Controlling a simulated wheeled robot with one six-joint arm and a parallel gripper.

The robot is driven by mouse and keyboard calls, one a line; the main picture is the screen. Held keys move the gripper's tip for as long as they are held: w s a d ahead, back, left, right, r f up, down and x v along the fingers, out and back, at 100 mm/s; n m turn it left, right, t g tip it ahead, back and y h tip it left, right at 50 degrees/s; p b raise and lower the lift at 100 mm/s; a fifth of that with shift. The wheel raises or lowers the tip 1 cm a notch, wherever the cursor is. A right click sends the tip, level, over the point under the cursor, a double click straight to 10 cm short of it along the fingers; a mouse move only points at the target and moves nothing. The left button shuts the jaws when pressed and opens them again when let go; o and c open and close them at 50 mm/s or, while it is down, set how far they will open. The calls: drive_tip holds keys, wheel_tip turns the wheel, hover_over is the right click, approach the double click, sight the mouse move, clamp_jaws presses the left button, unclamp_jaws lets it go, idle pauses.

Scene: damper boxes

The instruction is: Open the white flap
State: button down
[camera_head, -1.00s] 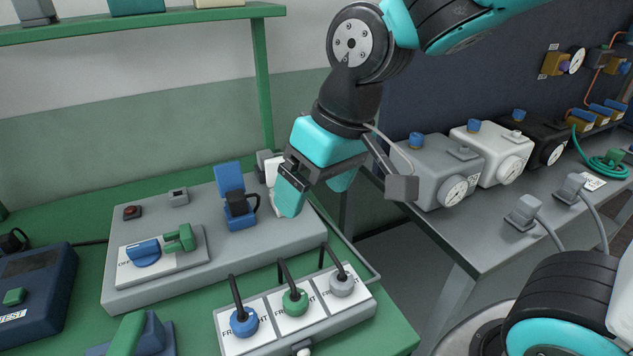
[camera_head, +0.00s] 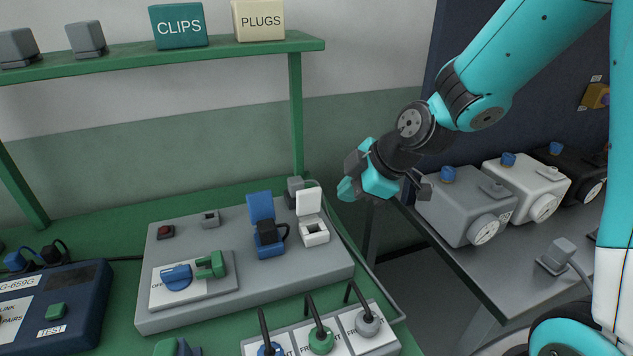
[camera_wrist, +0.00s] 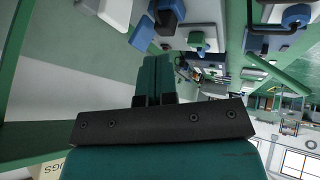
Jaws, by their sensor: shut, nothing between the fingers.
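The white flap (camera_head: 309,203) stands raised, upright at the back of its small white box (camera_head: 314,233), whose opening shows uncovered. The box sits at the right end of the grey panel (camera_head: 190,314). My gripper (camera_head: 344,190) is to the right of the flap and a little higher in the picture, apart from it. Its teal fingers are together with nothing between them; they also show closed in the wrist view (camera_wrist: 158,75). Which box the pale shape at the top of the wrist view belongs to, I cannot tell.
Left of the white box is a blue box with a raised blue flap (camera_head: 261,206) and a dark plug. A shelf (camera_head: 240,47) with boxes is above. Grey and white gauge boxes (camera_head: 465,205) stand on the right bench.

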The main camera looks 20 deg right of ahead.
sight(320, 196)
drive_tip(key=shift+n+t, duration=0.3)
drive_tip(key=shift+n, duration=0.4)
drive_tip(key=w+f+p, duration=0.1)
drive_tip(key=w+f, duration=0.1)
drive_tip(key=w, duration=0.1)
drive_tip(key=w+a+f+p, duration=0.1)
drive_tip(key=w+f, duration=0.2)
drive_tip(key=w+a+f+p, duration=0.1)
drive_tip(key=w+f+p, duration=0.1)
drive_tip(key=w, duration=0.1)
drive_tip(key=shift+w+a+f, duration=0.15)
drive_tip(key=shift+f, duration=0.1)
drive_tip(key=shift+w, duration=0.55)
drive_tip(key=shift+f, duration=0.1)
